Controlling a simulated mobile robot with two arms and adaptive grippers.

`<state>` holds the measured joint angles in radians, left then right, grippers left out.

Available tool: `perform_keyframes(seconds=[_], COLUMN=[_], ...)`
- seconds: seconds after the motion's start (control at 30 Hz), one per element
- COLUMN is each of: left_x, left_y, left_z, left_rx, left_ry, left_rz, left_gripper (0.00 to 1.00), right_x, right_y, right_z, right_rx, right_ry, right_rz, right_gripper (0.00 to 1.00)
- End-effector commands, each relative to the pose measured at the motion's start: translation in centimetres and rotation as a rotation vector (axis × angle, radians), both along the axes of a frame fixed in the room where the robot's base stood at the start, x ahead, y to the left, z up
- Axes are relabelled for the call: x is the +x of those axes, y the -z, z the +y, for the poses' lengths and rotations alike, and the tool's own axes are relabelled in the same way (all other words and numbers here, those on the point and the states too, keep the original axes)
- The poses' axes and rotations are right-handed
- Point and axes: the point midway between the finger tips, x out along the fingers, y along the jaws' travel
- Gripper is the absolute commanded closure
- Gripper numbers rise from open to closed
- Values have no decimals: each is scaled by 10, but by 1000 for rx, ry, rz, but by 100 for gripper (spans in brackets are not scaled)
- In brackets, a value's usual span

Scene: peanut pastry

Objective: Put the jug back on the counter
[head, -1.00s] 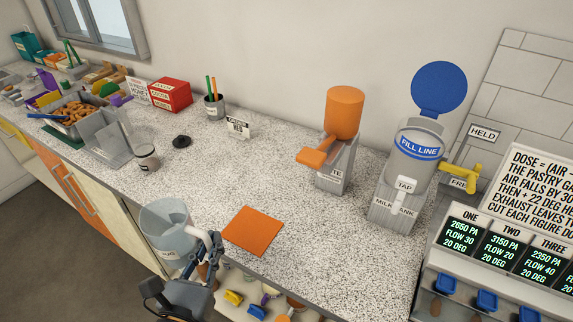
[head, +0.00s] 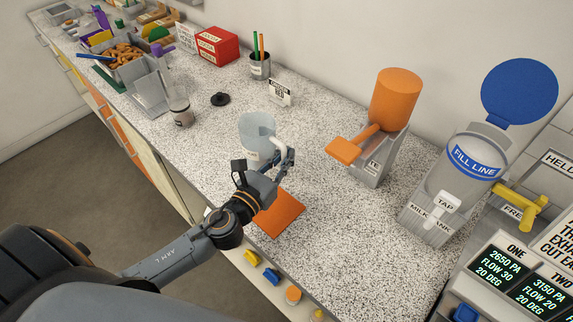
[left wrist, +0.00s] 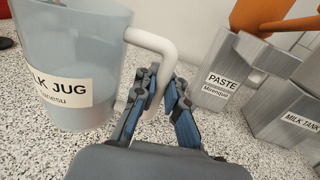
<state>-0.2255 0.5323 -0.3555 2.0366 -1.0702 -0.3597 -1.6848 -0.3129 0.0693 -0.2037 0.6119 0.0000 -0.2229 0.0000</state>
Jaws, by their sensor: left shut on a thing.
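The milk jug (head: 257,133) is a pale translucent vessel with a white handle, upright over the counter (head: 330,215) beyond the orange square mat. In the left wrist view the jug (left wrist: 65,50) stands at the left with its label facing me. My left gripper (head: 284,165) is shut on the jug's handle; the fingers (left wrist: 158,100) close around its lower part in the left wrist view. I cannot tell whether the jug's base touches the counter. My right gripper is not in view.
The orange mat (head: 283,212) lies near the counter's front edge. The orange paste dispenser (head: 394,98) and the milk tank (head: 457,165) stand to the right. A small cup (head: 181,108), black lid (head: 221,99), sign (head: 280,93) and pencil pot (head: 260,68) stand behind and left.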

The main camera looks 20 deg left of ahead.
Motion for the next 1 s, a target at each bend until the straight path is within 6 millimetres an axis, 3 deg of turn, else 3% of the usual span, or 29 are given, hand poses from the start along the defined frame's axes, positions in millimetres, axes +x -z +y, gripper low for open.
perform_keyframes(seconds=[0.1,0.23,0.33,0.5,0.93,1.0], left_x=[12,17,25,23,23,23], left_y=[14,20,31,57,62,61], left_z=[3,4,7,6,6,6], left_rx=[1,0,1,-1,3,1], left_ry=[-2,0,-2,-1,0,0], left_rz=[-4,-4,-4,-1,-2,0], left_gripper=[100,100,100,100,100,79], right_x=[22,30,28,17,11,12], right_y=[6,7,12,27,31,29], right_z=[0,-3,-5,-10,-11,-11], right_rx=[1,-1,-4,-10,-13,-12], right_ry=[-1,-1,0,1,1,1], right_rz=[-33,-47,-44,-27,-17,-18], right_gripper=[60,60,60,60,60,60])
